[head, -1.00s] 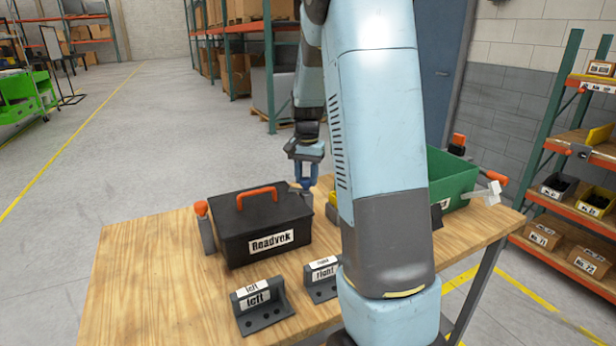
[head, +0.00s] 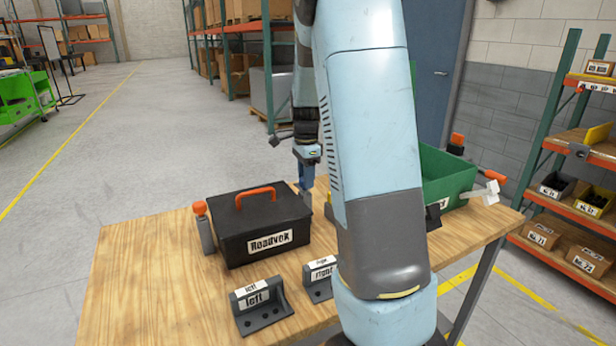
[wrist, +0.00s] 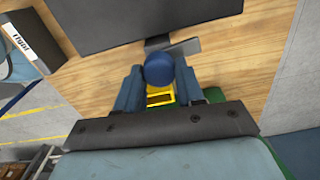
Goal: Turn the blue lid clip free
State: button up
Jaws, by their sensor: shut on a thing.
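The black box (head: 240,238) labelled "Readvek" stands closed on the table, with an orange handle on its lid. It also shows at the top of the wrist view (wrist: 130,20). The blue lid clip (wrist: 159,69) has a round blue knob beside the box's edge, with a grey lever (wrist: 187,48) at its far side. My gripper (head: 306,192) points down at the box's right side. In the wrist view my gripper (wrist: 158,78) has its two blue fingers shut on the knob. In the head view the clip is largely hidden by the fingers and my arm.
An orange-topped clip (head: 203,225) is at the box's left side. Dark blocks labelled left (head: 262,305) and right (head: 318,280) stand in front. A green bin (head: 448,175) is at the right. The table's left part is clear.

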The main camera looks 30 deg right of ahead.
jog(key=shift+a+m, duration=0.1)
jog(key=shift+m, duration=0.5)
jog(key=shift+w, duration=0.1)
jog(key=o, duration=1)
jog(key=shift+o, duration=0.2)
notch_tip(320, 180, up, 14)
jog(key=shift+f, duration=0.15)
